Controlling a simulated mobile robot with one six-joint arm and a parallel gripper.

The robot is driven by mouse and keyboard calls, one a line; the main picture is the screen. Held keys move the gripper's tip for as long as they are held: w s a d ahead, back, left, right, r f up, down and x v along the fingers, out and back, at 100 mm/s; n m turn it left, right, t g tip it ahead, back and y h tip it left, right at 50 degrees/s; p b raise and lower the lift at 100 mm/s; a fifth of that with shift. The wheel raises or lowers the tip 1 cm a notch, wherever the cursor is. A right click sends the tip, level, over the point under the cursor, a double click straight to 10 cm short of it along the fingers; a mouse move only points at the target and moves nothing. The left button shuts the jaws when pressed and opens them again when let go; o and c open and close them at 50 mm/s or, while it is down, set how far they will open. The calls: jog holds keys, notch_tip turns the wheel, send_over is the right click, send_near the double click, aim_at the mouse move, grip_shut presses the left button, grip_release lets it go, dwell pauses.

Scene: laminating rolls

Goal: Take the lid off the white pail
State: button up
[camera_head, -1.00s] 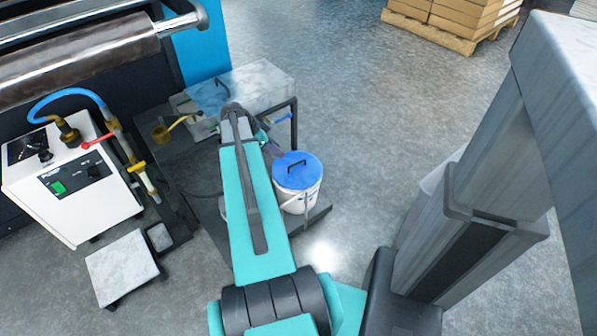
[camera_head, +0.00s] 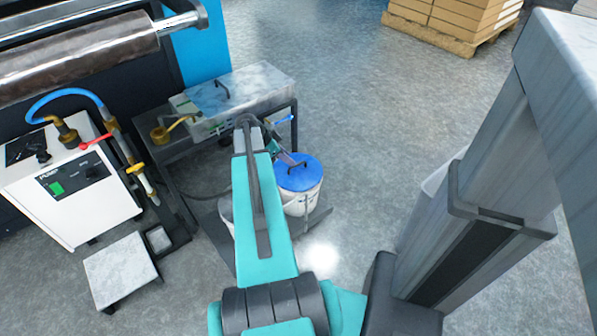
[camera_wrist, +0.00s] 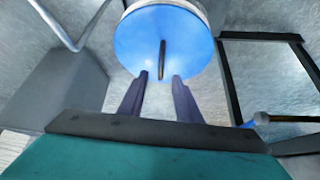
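The white pail (camera_head: 304,204) stands upright at the centre of the head view, with a round blue lid (camera_head: 300,179) on top. The lid has a raised dark bar handle (camera_head: 297,164). In the wrist view the lid (camera_wrist: 195,45) fills the top middle, and its handle (camera_wrist: 162,60) stands between the lines of my two fingers, just beyond the tips. My gripper (camera_wrist: 160,78) is open and empty. In the head view my gripper (camera_head: 290,159) is at the lid's upper left edge, partly hidden by my arm.
A grey metal box (camera_head: 250,88) on a dark stand (camera_head: 180,150) is behind and left of the pail. A brass valve (camera_head: 165,132) sticks out from it. A white pump unit (camera_head: 70,190) stands at left. Open floor (camera_head: 370,130) lies right of the pail.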

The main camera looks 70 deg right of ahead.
aim_at(297, 168)
jog(key=shift+x, duration=0.9)
jog(key=shift+b+x, duration=0.9)
jog(key=shift+x, duration=1.7)
grip_shut()
